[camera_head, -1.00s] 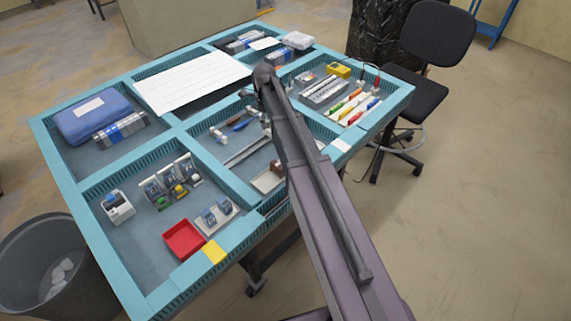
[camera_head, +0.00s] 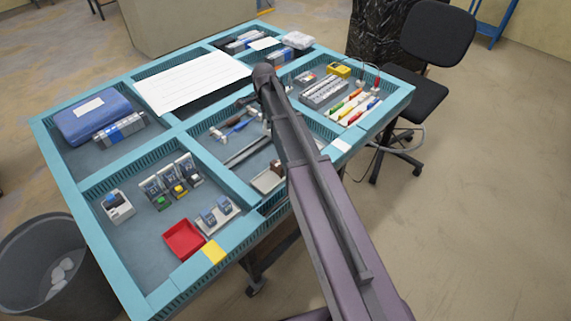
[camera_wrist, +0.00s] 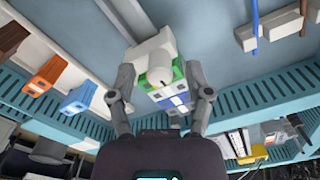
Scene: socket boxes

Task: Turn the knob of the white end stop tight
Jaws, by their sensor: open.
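In the wrist view my gripper (camera_wrist: 160,72) is open, with one finger on each side of a pale white block that has green and blue parts (camera_wrist: 160,85). A white rounded piece (camera_wrist: 152,50) sits at the top of this cluster, between the fingertips. It looks like the white end stop, but I cannot make out its knob clearly. Whether the fingers touch the cluster is unclear. In the head view my arm covers part of the middle of the table, and the end stop cannot be picked out there.
The blue table (camera_head: 110,164) has raised dividers between its compartments. A red bin (camera_head: 183,239) and several small devices lie at front left. A yellow meter (camera_head: 339,70) lies at the right.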

